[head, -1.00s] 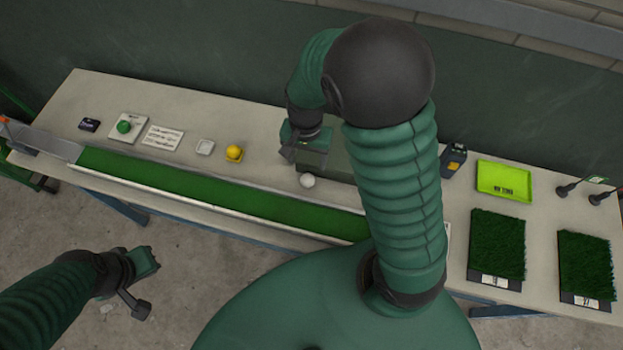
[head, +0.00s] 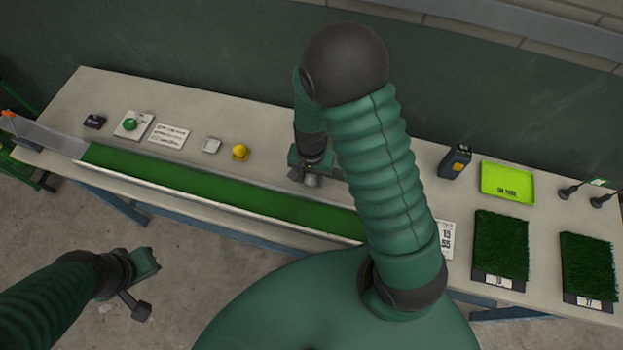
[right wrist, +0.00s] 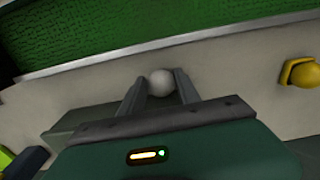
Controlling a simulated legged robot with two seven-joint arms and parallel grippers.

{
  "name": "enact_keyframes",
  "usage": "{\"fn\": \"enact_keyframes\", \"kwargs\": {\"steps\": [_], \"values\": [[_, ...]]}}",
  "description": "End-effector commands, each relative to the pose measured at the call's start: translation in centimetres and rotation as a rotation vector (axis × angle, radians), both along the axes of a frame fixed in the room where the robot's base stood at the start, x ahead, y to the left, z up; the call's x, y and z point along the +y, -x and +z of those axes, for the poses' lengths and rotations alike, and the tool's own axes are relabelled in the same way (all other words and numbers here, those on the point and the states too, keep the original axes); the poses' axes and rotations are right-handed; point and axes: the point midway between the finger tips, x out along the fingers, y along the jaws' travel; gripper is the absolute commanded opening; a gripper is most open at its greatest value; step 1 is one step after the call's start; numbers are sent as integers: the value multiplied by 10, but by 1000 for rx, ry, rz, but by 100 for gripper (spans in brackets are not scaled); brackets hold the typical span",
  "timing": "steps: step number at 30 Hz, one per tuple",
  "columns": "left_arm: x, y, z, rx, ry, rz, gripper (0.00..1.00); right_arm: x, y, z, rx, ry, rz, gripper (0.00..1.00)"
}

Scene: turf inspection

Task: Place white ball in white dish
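The white ball (head: 313,180) sits on the table behind the green turf strip, partly covered by my right gripper (head: 306,174). In the right wrist view the ball (right wrist: 160,82) is between the two fingertips of my right gripper (right wrist: 160,84), with a slim gap seeming to show beside it; contact is hard to judge. The white dish (head: 212,145), small and square, lies farther left on the table and looks empty. My left gripper (head: 142,284) hangs open and empty over the floor in front of the table.
A yellow ball in a yellow dish (head: 240,152) stands between the white dish and my right gripper. A turf channel (head: 220,195) runs along the front edge. A card (head: 169,135) and green button box (head: 132,126) lie left. Turf samples (head: 500,245) and a lime tray (head: 508,182) are right.

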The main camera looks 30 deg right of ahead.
Motion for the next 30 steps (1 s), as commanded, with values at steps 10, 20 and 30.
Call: {"fn": "enact_keyframes", "kwargs": {"steps": [10, 20, 30], "values": [[0, 0, 0, 0, 0, 0, 0, -3, 0, -1, 1, -2, -4, 0], [0, 0, 3, 0, 0, 0, 0, -2, -1, 25, -3, 0, -2, 0], [0, 0, 9, 0, 0, 0, 0, 1, -3, 96, -1, 0, 41, 0]]}}
